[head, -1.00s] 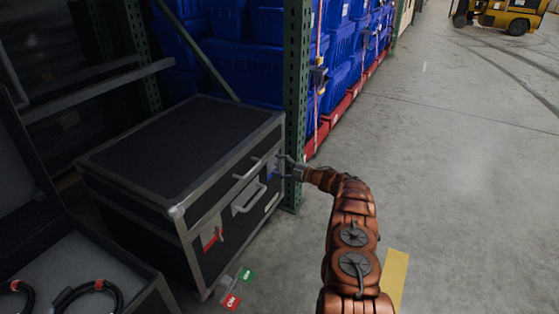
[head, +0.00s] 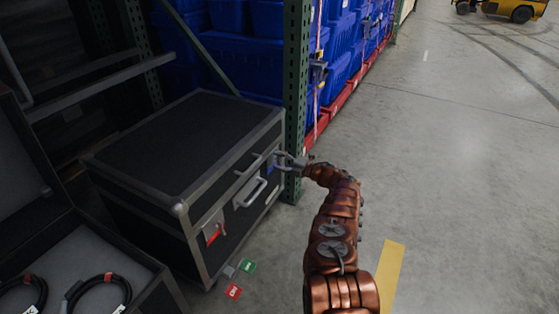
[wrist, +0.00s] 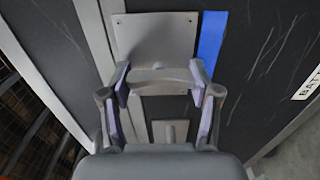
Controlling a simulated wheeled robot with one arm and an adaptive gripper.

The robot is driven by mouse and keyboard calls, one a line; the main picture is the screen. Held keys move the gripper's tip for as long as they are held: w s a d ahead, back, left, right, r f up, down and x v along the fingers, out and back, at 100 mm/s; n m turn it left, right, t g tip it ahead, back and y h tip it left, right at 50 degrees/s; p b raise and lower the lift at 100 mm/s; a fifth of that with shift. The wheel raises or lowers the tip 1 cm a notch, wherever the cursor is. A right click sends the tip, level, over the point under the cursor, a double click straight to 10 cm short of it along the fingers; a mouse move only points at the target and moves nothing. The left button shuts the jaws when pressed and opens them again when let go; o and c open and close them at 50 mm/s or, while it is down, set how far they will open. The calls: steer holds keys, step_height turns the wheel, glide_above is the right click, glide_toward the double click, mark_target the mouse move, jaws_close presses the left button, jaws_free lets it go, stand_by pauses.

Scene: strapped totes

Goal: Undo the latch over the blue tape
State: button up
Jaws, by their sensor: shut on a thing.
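The black case (head: 180,150) stands shut on the floor, with grey metal edges. In the wrist view, the latch (wrist: 155,35) is a grey plate on the case front, with a grey bar crossing below it. The blue tape (wrist: 211,45) is a vertical strip just right of the plate. My gripper (wrist: 160,84) has its two fingers at either end of the bar and is shut on the latch. In the head view my gripper (head: 285,161) is at the far end of the case front and covers most of the latch there.
A latch with red tape (head: 213,231) and a carry handle (head: 250,192) are on the same face. An open case (head: 100,265) with coiled cables lies at left. A green rack post (head: 295,100) stands close behind my gripper.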

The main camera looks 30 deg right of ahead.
stand_by(0.3)
steer(key=o, duration=1.2)
steer(key=shift+c, duration=0.2)
steer(key=v, duration=1.2)
